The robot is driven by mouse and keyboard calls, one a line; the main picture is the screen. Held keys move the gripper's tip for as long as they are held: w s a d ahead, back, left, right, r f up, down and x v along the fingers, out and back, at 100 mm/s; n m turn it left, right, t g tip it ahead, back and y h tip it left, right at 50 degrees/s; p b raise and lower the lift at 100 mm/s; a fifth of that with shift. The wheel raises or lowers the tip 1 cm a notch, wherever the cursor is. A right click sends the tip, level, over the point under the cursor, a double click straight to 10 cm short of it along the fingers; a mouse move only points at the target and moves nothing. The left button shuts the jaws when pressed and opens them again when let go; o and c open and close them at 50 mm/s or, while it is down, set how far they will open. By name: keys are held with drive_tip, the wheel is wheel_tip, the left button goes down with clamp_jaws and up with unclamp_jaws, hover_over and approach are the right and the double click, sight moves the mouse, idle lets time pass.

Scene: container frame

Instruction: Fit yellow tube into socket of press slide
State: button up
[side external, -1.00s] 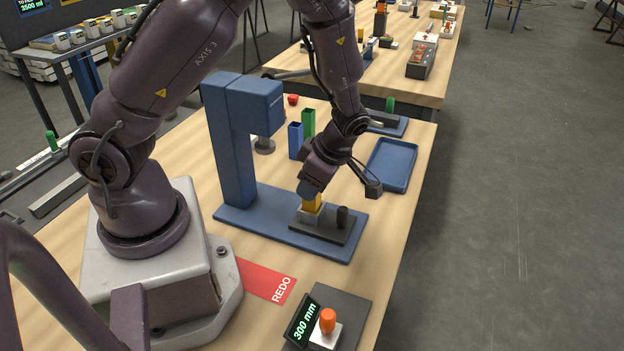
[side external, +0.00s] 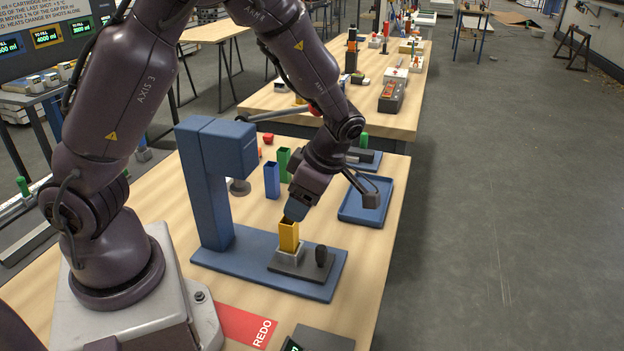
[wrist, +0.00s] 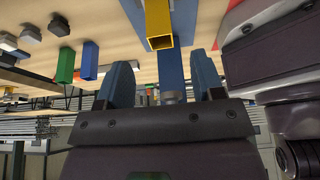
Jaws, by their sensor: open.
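The yellow tube (side external: 289,236) stands upright in the light grey socket (side external: 288,256) on the dark press slide (side external: 300,266). The slide lies on the blue base of the press (side external: 215,259). How deep the tube sits in the socket cannot be told. My gripper (side external: 291,214) is just above the tube's open top. In the wrist view, the yellow tube (wrist: 158,22) shows its open square end beyond my gripper's two blue fingers (wrist: 165,85). The fingers are spread with nothing between them, and the tube is clear of them.
The blue press column (side external: 207,190) rises left of the slide, with its head overhanging. A black knob (side external: 321,255) stands on the slide's right. Blue (side external: 272,180) and green (side external: 284,165) tubes stand behind. A blue tray (side external: 347,212) lies at right. A red REDO mat (side external: 245,326) lies in front.

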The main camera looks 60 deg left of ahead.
drive_tip(key=v, duration=0.5)
drive_tip(key=shift+r, duration=0.2)
drive_tip(key=s+d+r+m+t+h, duration=0.1)
drive_tip(key=s+r+m+t, duration=0.3)
drive_tip(key=m, duration=0.9)
drive_tip(key=s+d+r+m+t+h, duration=0.2)
drive_tip(key=s+r+m+t, duration=0.2)
drive_tip(key=s+r+m, duration=0.4)
wheel_tip(320, 180, up, 2)
drive_tip(key=m, duration=0.6)
drive_tip(key=shift+s+t, duration=0.3)
drive_tip(key=shift+t, duration=0.1)
